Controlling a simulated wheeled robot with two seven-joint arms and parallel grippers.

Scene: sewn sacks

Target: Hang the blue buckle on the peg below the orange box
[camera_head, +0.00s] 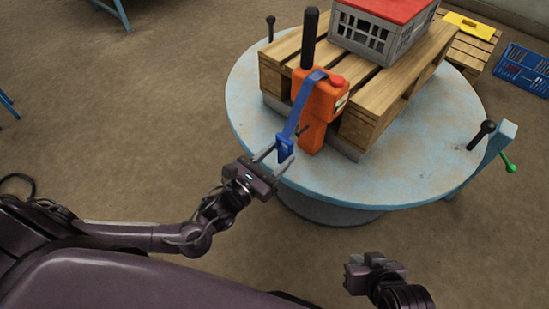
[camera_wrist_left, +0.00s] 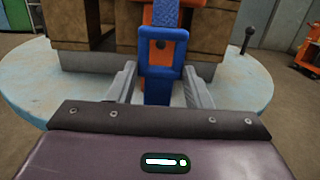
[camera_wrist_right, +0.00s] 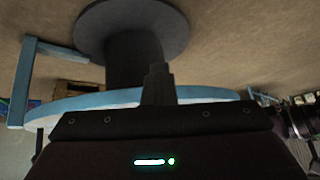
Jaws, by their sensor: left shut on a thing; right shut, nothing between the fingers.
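The blue buckle (camera_head: 285,149) hangs at the lower end of a blue strap (camera_head: 303,103) that comes down over the orange box (camera_head: 319,110). The box has a red cap and sits at the pallet's near corner. My left gripper (camera_head: 273,158) is shut on the buckle at the table's near edge; the left wrist view shows the buckle (camera_wrist_left: 162,55) upright between the fingers. A small dark peg (camera_head: 302,131) shows beside the orange box, just above the buckle, partly hidden. My right gripper (camera_head: 352,273) is shut and empty, low in front of the table.
A wooden pallet (camera_head: 392,90) on the round pale-blue table (camera_head: 420,170) carries a grey crate with a red lid (camera_head: 372,35). A black post (camera_head: 309,40) stands behind the box. A black-knobbed lever (camera_head: 482,135) is at the right rim.

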